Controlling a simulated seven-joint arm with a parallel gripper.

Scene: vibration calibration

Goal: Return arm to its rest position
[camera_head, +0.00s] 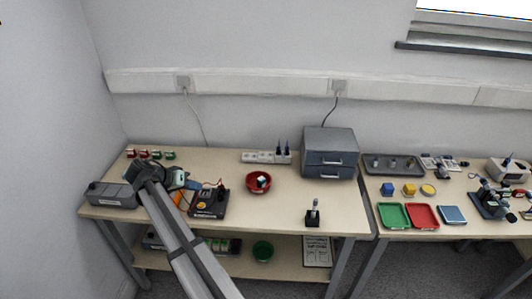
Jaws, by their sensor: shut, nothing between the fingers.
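My arm reaches up from the bottom of the head view to the left part of the wooden table (285,205). My gripper (190,182) is at the arm's far end, above the table. It is shut and empty, though its fingertips are small and hard to make out. It is close to a dark device (210,203) with orange and red marks and wires. A grey box-shaped unit (112,194) lies to the left of the arm's end.
A red bowl (258,182), a black stand (313,216), a grey drawer unit (330,153) and a power strip (262,157) are on the table. A second table to the right holds trays (394,216) and blocks (409,189).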

